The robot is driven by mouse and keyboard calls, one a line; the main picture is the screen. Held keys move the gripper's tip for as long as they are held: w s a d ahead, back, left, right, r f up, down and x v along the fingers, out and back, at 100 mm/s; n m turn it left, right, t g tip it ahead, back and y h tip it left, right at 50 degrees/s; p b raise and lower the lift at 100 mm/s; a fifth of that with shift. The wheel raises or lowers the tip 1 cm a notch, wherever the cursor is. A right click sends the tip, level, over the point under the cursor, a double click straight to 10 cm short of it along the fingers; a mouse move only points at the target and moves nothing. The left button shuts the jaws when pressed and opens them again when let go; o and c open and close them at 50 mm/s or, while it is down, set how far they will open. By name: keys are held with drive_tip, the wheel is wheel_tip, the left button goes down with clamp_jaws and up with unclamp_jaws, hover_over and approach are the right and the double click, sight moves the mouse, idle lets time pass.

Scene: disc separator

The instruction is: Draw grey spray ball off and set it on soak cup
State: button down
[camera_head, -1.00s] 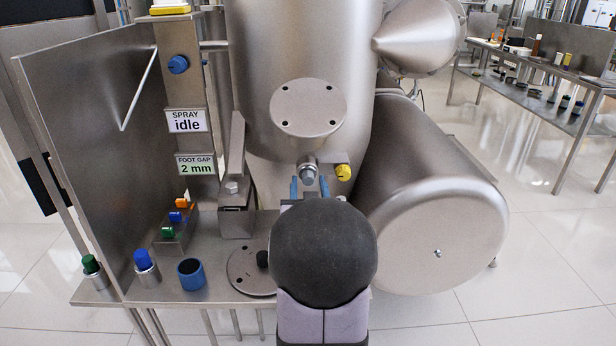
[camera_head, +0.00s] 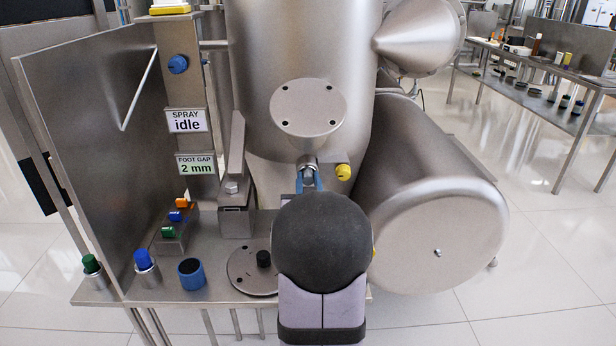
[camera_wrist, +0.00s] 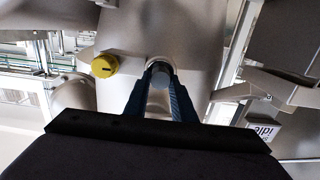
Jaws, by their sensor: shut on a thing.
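The grey spray ball (camera_wrist: 160,76) sits at the end of a short metal fitting on the front of the big steel vessel. My gripper (camera_head: 308,180) has its blue fingers shut on the ball. In the wrist view the fingers (camera_wrist: 161,92) lie on both sides of it, and the ball is at the fitting's mouth. In the head view my dark round wrist hides most of the gripper. An open blue cup (camera_head: 191,274), which looks like the soak cup, stands upright on the steel shelf at lower left, well away from my gripper.
A yellow knob (camera_head: 343,172) is close right of the fitting. Blue-capped (camera_head: 145,262) and green-capped (camera_head: 92,267) holders stand left of the cup. A large steel drum (camera_head: 430,215) fills the right.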

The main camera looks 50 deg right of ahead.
drive_tip(key=b+v, duration=0.6)
drive_tip(key=v, duration=0.4)
drive_tip(key=shift+f, duration=0.2)
idle(1.2)
drive_tip(key=shift+r, duration=0.1)
idle(0.3)
